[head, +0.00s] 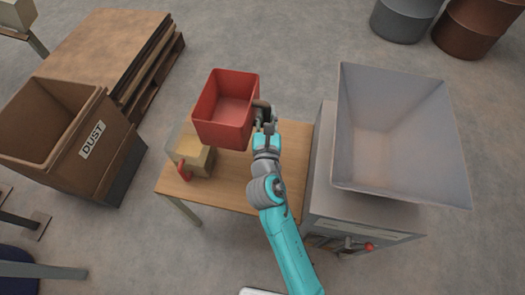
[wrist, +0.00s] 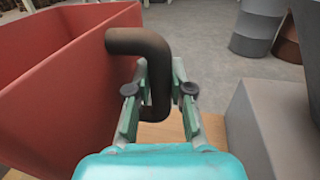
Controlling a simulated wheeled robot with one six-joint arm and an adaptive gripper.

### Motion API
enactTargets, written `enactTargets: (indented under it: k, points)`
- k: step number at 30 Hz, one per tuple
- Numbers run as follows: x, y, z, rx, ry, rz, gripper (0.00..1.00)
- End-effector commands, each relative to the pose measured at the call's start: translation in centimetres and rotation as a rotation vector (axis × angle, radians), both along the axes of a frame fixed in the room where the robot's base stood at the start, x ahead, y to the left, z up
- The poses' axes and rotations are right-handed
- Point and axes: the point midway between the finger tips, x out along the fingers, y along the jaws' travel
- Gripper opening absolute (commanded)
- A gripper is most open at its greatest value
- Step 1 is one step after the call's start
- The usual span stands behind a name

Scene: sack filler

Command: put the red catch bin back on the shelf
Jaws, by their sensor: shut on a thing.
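The red catch bin (head: 225,110) is an open-topped box and looks empty in the head view. It appears over the back of a small wooden table; I cannot tell whether it touches the top. My gripper (head: 263,115) is at the bin's right side. In the wrist view my gripper (wrist: 158,95) is shut on the bin's dark bent handle (wrist: 140,42), with the red bin wall (wrist: 65,85) to the left. The shelf is not clearly identifiable in these frames.
The wooden table (head: 235,192) holds a beige box with a red handle (head: 192,153). A grey hopper (head: 400,135) stands close on the right. A brown DUST bin (head: 75,140) and stacked pallets (head: 105,45) are left. Drums (head: 475,25) stand at the back right.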

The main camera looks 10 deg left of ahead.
Motion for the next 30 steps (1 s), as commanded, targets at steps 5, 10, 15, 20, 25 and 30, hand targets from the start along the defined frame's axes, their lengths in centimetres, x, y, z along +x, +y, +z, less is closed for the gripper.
enactTargets:
  k: [5, 10, 15, 20, 25, 30]
  points:
    - [0.0, 0.0, -4.3, -0.003, 0.002, 0.001, 0.0]
    - [0.0, 0.0, -7.9, -0.004, 0.001, 0.001, 0.0]
    - [0.0, 0.0, -11.1, -0.003, 0.0, 0.001, 0.0]
    - [0.0, 0.0, -13.9, -0.003, 0.0, 0.001, 0.0]
    - [0.0, 0.0, -16.3, -0.002, 0.0, 0.001, 0.0]
    - [0.0, 0.0, -17.4, 0.0, -0.002, 0.001, 0.0]
